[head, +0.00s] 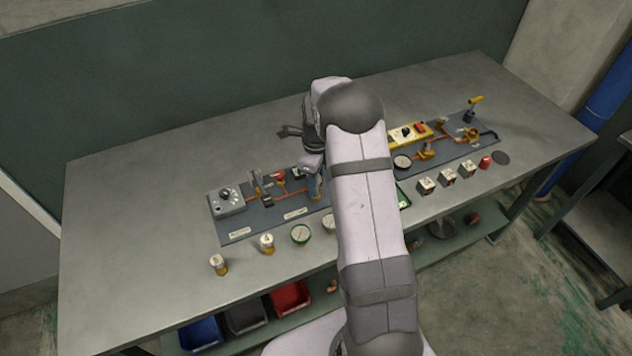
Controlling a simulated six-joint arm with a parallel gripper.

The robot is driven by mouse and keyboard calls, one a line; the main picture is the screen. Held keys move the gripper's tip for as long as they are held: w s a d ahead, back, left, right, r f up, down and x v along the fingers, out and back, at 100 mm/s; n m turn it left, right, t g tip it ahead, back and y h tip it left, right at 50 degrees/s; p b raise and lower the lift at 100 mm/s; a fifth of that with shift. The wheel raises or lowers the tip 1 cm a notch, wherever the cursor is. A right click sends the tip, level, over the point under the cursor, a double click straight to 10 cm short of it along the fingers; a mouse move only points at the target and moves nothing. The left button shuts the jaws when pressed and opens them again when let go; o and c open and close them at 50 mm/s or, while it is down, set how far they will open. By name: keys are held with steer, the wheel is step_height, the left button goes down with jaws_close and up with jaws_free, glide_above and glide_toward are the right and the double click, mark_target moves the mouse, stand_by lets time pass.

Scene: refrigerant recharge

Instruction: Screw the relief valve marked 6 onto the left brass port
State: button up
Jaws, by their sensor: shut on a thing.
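My gripper (314,186) points down over the right part of the left dark panel (240,231), partly covered by my arm. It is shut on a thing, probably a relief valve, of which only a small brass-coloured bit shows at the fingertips. Its number cannot be read, and I cannot tell whether it touches a port. Two similar white-topped brass valves stand upright on the table's front left, one (219,265) near the edge and one (267,244) to its right. Their markings are too small to read. The left brass port cannot be made out.
The left panel carries a grey dial box (226,201) and copper piping. A second panel (455,150) with a yellow unit (410,133) lies right, behind several small white boxes (447,176). The table's far left is clear.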

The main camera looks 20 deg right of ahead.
steer(key=shift+s+f+m, duration=0.1)
steer(key=shift+f+m, duration=0.05)
steer(key=shift+m, duration=1.15)
steer(key=o, duration=1.4)
steer(key=shift+o, duration=0.2)
steer(key=shift+r, duration=0.2)
steer(key=shift+r+p, duration=2.75)
steer(key=shift+r, duration=0.65)
